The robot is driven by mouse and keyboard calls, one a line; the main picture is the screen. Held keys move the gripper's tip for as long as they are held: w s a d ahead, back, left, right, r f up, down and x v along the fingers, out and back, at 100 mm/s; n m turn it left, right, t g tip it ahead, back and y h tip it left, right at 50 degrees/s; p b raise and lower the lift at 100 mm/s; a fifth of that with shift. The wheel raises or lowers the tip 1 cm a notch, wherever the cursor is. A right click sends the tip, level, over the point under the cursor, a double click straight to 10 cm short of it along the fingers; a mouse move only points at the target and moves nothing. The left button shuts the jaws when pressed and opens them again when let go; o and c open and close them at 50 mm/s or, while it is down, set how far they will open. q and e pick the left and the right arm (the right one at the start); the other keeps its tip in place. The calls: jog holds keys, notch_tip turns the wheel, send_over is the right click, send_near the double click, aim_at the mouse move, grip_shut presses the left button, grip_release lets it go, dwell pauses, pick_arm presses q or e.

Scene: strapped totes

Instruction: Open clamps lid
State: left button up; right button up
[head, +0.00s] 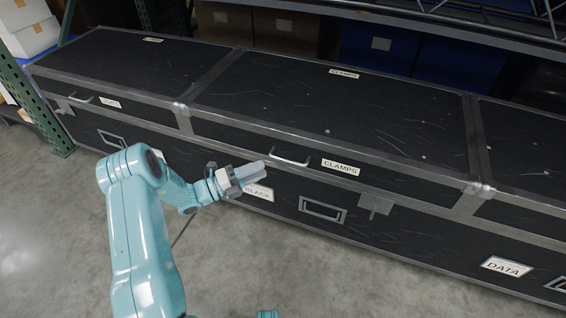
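The clamps lid (335,105) is the middle lid of a long black trunk with metal edging, and it lies closed. It has a CLAMPS label on top and another CLAMPS label (340,167) on its front edge. A metal handle (289,158) sits on the lid's front edge, left of that label. A latch (376,205) shows on the front below, to the right. My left gripper (262,171) is in front of the trunk, just left of and below the handle, apart from it in the picture. Its grey fingers look close together; any gap is unclear. My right gripper is out of view.
Closed lids lie to the left (125,62) and right (525,140) of the clamps lid. Shelving with blue bins (380,48) stands close behind the trunk. A green rack post (35,105) stands at the left. The concrete floor (60,230) in front is clear.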

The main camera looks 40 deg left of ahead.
aim_at(284, 160)
pick_arm(q)
jog(key=b+x, duration=0.2)
jog(key=x, duration=0.7)
grip_shut()
